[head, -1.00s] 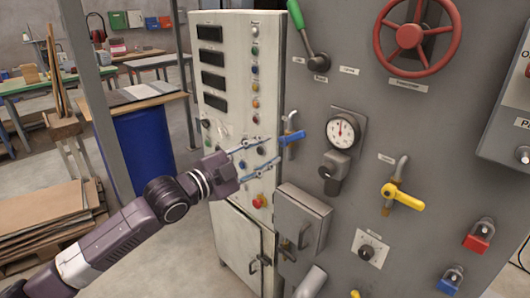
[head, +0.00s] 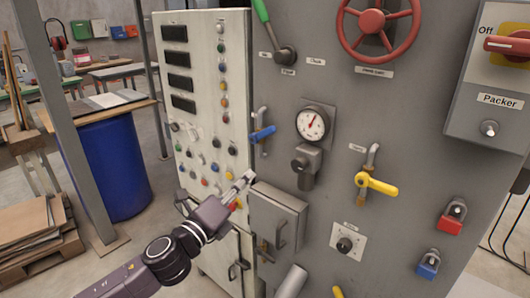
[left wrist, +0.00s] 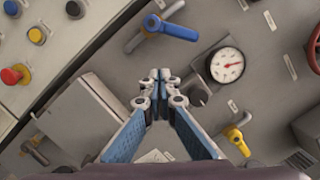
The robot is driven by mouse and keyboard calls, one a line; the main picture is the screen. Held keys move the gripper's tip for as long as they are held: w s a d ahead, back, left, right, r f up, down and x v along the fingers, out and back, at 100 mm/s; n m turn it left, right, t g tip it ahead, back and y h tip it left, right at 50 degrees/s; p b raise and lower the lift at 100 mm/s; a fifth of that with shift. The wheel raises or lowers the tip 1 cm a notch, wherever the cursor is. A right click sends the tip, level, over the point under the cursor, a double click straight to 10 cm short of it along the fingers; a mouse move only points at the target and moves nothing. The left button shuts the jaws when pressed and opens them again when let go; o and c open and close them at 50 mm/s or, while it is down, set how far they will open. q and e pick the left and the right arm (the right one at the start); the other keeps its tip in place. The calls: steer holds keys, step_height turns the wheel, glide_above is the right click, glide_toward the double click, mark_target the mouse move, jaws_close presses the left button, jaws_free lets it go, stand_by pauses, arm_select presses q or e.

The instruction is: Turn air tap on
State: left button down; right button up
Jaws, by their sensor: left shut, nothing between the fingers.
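A tap with a blue lever (head: 263,133) is on the left part of the grey panel, its lever sticking out sideways across the pipe. It also shows in the left wrist view (left wrist: 170,29). A tap with a yellow lever (head: 377,185) is further right and lower, also seen in the left wrist view (left wrist: 238,140). I cannot read which one is labelled air. My left gripper (head: 248,177) is shut and empty, below the blue lever and apart from it. In the left wrist view its fingertips (left wrist: 161,76) meet below the blue lever. My right gripper is not in view.
A gauge (head: 311,124) sits between the two taps. A grey box (head: 277,217) juts out just below my left gripper. A white cabinet with buttons (head: 205,100) stands left. A red handwheel (head: 380,24) and a packer switch box (head: 492,90) are at the upper right.

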mark_target(263, 134)
arm_select(q)
steer(key=w+d+r+m+p, duration=0.3)
steer(key=w+d+r, duration=0.1)
steer(key=w, duration=0.4)
steer(key=shift+w+r+m+t+h+p, duration=0.2)
steer(key=shift+r+m+t+h+p, duration=0.1)
steer(key=shift+r+m+p, duration=0.15)
steer(key=shift+d, duration=0.15)
steer(key=shift+r, duration=0.1)
stand_by(0.3)
